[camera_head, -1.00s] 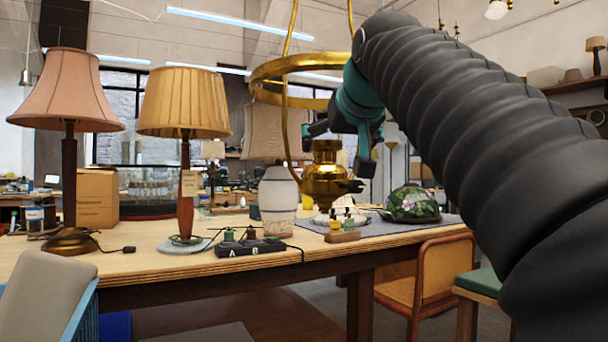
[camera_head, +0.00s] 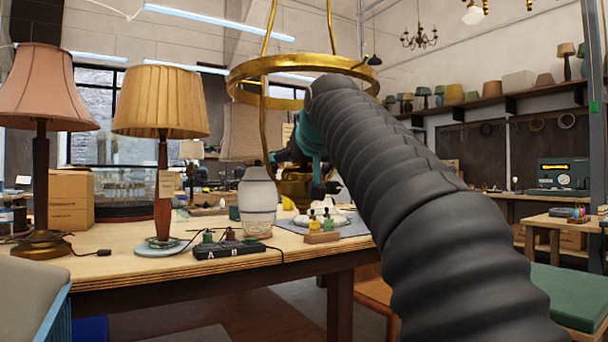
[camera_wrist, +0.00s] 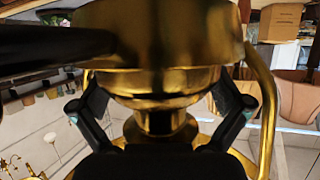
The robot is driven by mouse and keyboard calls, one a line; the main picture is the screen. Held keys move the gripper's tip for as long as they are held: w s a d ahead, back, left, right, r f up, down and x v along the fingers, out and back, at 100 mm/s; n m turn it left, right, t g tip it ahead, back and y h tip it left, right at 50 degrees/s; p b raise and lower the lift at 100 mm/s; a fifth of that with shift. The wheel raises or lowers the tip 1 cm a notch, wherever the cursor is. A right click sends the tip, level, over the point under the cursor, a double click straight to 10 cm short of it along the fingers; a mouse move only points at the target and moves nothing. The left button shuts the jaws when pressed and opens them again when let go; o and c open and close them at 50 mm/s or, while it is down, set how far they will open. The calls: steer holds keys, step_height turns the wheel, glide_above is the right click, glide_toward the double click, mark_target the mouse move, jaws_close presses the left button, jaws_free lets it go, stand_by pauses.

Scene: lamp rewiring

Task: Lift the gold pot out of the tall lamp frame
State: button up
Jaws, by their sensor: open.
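The gold pot (camera_head: 293,190) hangs within the tall brass lamp frame (camera_head: 240,76), above the table. My gripper (camera_wrist: 162,108) is open, with one finger on each side of the neck. I cannot tell whether either finger touches it. A curved frame rod (camera_wrist: 268,100) passes close by the right finger. In the head view, my gripper (camera_head: 322,188) is partly hidden.
A white striped vase (camera_head: 257,205) stands near the pot. A black box marked A and B (camera_head: 228,249) and a small wooden holder (camera_head: 322,238) sit at the table's front. Two shaded lamps, pink (camera_head: 45,90) and yellow (camera_head: 160,102), stand at left.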

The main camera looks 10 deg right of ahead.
steer(key=shift+r, duration=0.1)
steer(key=c, duration=1.3)
steer(key=shift+o, duration=0.2)
steer(key=shift+r+p, duration=0.7)
steer(key=shift+r, duration=0.8)
steer(key=shift+s+f+b, duration=0.15)
steer(key=shift+f+b, duration=0.15)
steer(key=shift+b, duration=0.2)
steer(key=t+b, duration=0.2)
steer(key=s+t+b, duration=0.1)
steer(key=t+b, duration=0.1)
steer(key=shift+s+f+b, duration=0.1)
steer(key=shift+f+b, duration=0.05)
steer(key=shift+b, duration=0.2)
steer(key=r+p, duration=0.1)
steer(key=r, duration=0.1)
steer(key=s+r+p, duration=0.1)
steer(key=r, duration=0.1)
steer(key=s+r, duration=0.1)
steer(key=r, duration=0.1)
steer(key=shift+r+p, duration=0.3)
steer(key=shift+p, duration=0.1)
steer(key=s+r+g+p, duration=0.1)
steer(key=s+g+p, duration=0.2)
steer(key=s, duration=1.8)
steer(key=shift+r+g, duration=0.2)
steer(key=shift+g, duration=0.3)
